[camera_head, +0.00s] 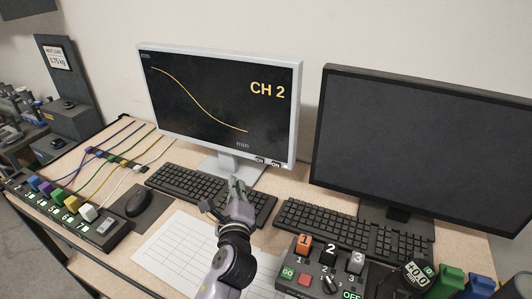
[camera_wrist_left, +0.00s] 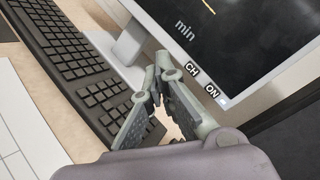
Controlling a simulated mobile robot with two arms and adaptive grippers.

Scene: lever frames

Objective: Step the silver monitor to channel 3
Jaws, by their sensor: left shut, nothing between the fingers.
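The silver monitor (camera_head: 215,100) stands at the back left of the desk. Its screen is lit, with a yellow curve and the words CH 2. Two labelled buttons sit at its lower right edge: the CH button (camera_wrist_left: 192,70) and the ON button (camera_wrist_left: 212,91). They also show small in the head view. My left gripper (camera_head: 237,184) is in front of the monitor's lower edge, above the keyboard. In the left wrist view its shut, empty fingers (camera_wrist_left: 165,72) appear just left of the CH label. I cannot tell whether they touch the button. My right gripper is not in view.
A black monitor (camera_head: 420,150) with a dark screen stands at the right. Keyboards (camera_head: 325,221), a mouse (camera_head: 136,203) and a paper sheet (camera_head: 176,250) lie on the desk. A control box (camera_head: 318,277) with levers is at the front, and a numbered switch strip (camera_head: 105,226) at the left.

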